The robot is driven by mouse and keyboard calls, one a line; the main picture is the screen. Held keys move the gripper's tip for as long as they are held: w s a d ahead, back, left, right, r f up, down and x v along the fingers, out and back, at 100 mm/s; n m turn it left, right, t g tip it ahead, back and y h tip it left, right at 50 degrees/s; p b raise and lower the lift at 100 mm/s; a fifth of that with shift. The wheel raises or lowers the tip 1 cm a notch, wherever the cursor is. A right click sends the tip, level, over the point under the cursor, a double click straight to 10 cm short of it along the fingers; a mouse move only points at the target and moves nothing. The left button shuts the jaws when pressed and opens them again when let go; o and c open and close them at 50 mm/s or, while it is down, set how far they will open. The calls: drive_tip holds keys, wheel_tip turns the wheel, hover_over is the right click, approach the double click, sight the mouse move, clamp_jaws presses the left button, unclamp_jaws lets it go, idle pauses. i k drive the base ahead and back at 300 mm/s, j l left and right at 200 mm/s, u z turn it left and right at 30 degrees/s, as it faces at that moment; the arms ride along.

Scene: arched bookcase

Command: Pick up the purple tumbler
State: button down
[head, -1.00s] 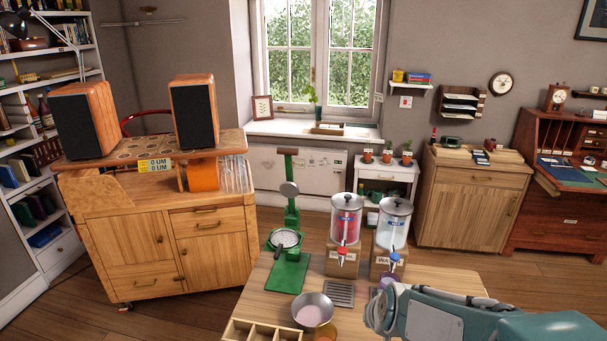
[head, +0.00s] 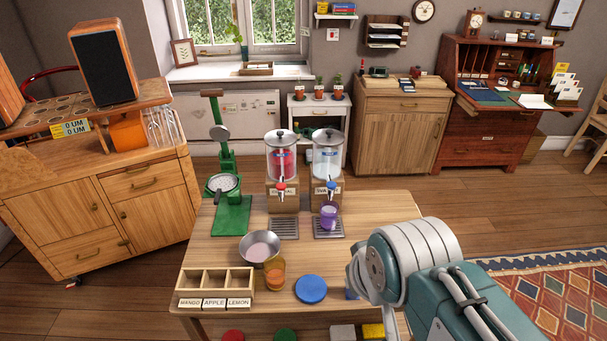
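The purple tumbler (head: 328,215) stands upright on the drip tray (head: 328,230) under the tap of the clear-liquid dispenser (head: 327,160), on the wooden table. Something pale shows inside it. My arm comes in from the lower right of the head view, with its teal and grey links over the table's right side. My gripper itself does not show; the arm hides that part of the table or the gripper is out of frame. The tumbler is clear of the visible arm links, to their upper left.
A red-liquid dispenser (head: 281,160) and green press (head: 229,190) stand left of the tumbler. Nearer are a metal bowl (head: 259,247), an orange glass (head: 274,277), a blue disc (head: 311,289) and a labelled wooden box (head: 214,281). Some table around the tumbler's front is bare.

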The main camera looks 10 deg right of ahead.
sight(329, 210)
drive_tip(key=k+l, duration=0.3)
drive_tip(key=l, duration=0.15)
drive_tip(key=l+u, duration=0.15)
drive_tip(key=l, duration=0.95)
drive_tip(key=i+l, duration=0.15)
drive_tip(key=l, duration=0.15)
drive_tip(key=i+l+u, duration=0.1)
drive_tip(key=l, duration=0.2)
drive_tip(key=i+l, duration=0.2)
drive_tip(key=l, duration=0.1)
